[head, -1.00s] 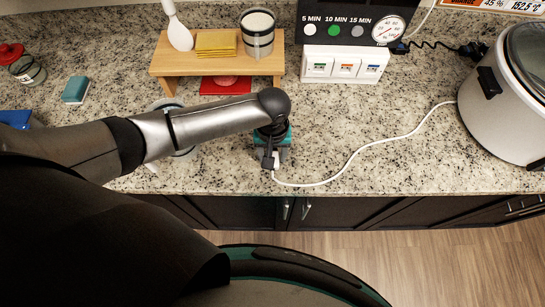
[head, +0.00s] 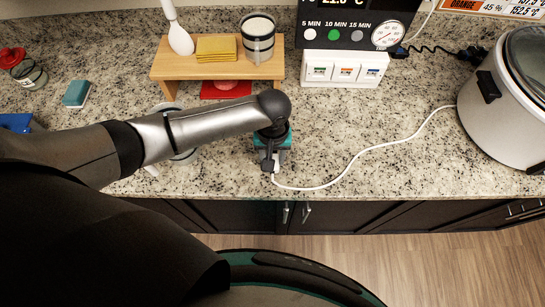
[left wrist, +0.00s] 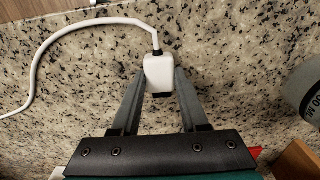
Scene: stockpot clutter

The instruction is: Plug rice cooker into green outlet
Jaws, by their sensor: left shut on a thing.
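The rice cooker (head: 500,115) is white with a glass lid and stands at the right of the counter. Its white cord (head: 372,148) curves left across the granite to the plug. My left gripper (head: 271,163) is near the counter's front edge, shut on the white plug. In the left wrist view the plug (left wrist: 158,74) sits between the two fingertips (left wrist: 158,90), with the cord leaving its far end. The green outlet (head: 319,71) is the leftmost socket of a white three-socket box at the back, apart from the plug. My right gripper is not in view.
A wooden shelf (head: 217,69) with a yellow sponge stack (head: 215,48) and a cup (head: 257,39) stands back left of the outlet box. A dark timer panel with a dial (head: 387,35) is behind the sockets. Counter between gripper and sockets is mostly clear.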

